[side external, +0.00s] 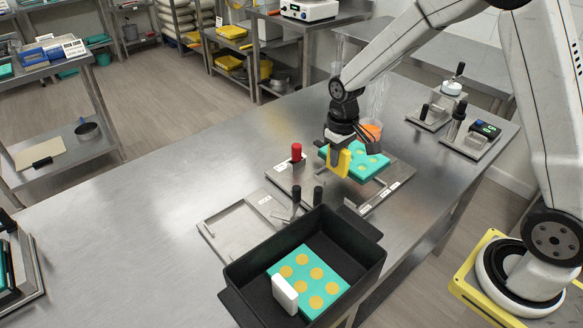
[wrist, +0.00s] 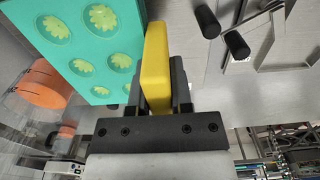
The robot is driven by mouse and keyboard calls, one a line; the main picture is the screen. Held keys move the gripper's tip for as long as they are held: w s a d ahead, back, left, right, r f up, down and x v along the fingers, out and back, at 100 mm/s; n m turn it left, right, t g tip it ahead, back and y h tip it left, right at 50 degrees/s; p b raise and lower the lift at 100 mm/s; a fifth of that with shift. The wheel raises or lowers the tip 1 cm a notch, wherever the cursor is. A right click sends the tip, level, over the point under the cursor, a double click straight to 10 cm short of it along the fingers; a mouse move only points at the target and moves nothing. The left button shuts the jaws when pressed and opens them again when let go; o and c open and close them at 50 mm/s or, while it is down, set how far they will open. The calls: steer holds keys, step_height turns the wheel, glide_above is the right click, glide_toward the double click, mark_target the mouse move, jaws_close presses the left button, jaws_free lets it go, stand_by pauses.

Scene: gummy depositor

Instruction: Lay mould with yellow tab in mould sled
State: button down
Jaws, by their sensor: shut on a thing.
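The teal mould with the yellow tab (side external: 365,165) has flower-shaped cavities with pale yellow-green fill. My gripper (side external: 338,152) is shut on its yellow tab (side external: 344,165). The mould appears held above a steel station plate (side external: 385,180); any contact is hidden. In the wrist view the yellow tab (wrist: 156,65) stands between the fingers, with the mould (wrist: 85,50) to its left. A low steel frame with raised edges (side external: 213,232), possibly the mould sled, lies empty at front left of the plate. Two black posts (side external: 297,197) stand by its right edge.
A black bin (side external: 235,275) in front holds another teal mould with orange spots (side external: 312,282) and a white tab. A red knob (side external: 296,152) stands left of the held mould, and an orange round part (side external: 372,129) behind it.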

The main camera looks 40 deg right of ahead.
mark_target(336, 173)
steer(key=shift+f, duration=2.65)
steer(key=shift+f, duration=0.8)
steer(key=shift+c, duration=2.2)
jaws_free()
steer(key=shift+r, duration=0.1)
steer(key=shift+r, duration=3.8)
